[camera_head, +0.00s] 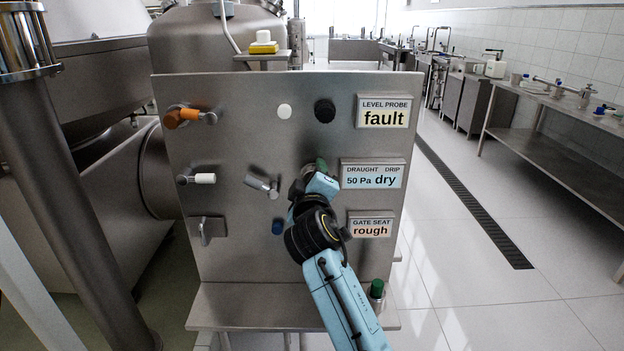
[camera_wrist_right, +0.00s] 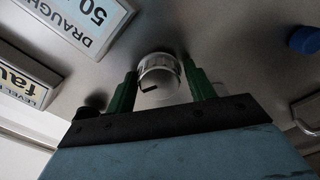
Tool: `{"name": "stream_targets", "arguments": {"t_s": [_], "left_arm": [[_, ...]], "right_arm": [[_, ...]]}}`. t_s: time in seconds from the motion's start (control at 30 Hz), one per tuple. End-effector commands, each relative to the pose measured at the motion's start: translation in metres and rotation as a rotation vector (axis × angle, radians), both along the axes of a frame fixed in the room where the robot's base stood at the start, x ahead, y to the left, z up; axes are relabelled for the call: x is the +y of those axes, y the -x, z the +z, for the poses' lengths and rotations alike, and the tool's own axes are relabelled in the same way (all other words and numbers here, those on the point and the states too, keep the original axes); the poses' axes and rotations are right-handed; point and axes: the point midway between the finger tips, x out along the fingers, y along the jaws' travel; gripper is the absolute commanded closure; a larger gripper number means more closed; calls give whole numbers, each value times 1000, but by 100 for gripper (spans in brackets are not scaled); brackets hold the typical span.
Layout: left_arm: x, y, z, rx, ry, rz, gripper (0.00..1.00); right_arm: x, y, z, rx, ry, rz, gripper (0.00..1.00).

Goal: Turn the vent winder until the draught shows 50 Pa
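The panel's draught and drip display (camera_head: 372,174) reads 50 Pa and dry. My right gripper (camera_head: 312,170) is at the panel, just left of that display, and partly hides what it reaches. In the right wrist view a round pale metal knob with a dark mark, which appears to be the vent winder (camera_wrist_right: 159,68), sits between the two green fingers of my right gripper (camera_wrist_right: 160,75). My left gripper is not in view.
The upright metal panel (camera_head: 240,110) also carries an orange handle (camera_head: 182,117), a white-tipped lever (camera_head: 203,179), a metal lever (camera_head: 262,184) and a blue button (camera_head: 278,227). Other displays read fault (camera_head: 384,112) and rough (camera_head: 370,229). A green-topped post (camera_head: 377,289) stands at lower right.

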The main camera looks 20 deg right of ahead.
Motion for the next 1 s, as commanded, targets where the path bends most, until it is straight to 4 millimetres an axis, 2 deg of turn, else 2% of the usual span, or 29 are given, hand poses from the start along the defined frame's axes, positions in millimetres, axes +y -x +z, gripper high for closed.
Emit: {"name": "stream_targets", "arguments": {"t_s": [0.07,0.33,0.47,0.57,1.0], "left_arm": [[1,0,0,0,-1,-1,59],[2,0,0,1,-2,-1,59],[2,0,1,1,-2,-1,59],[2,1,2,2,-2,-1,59],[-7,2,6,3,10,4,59]], "right_arm": [[0,0,0,0,0,0,36],[0,0,1,-1,1,0,35],[2,7,1,-1,0,0,35],[6,20,0,-1,-1,1,35],[31,108,0,1,-2,1,35]]}}
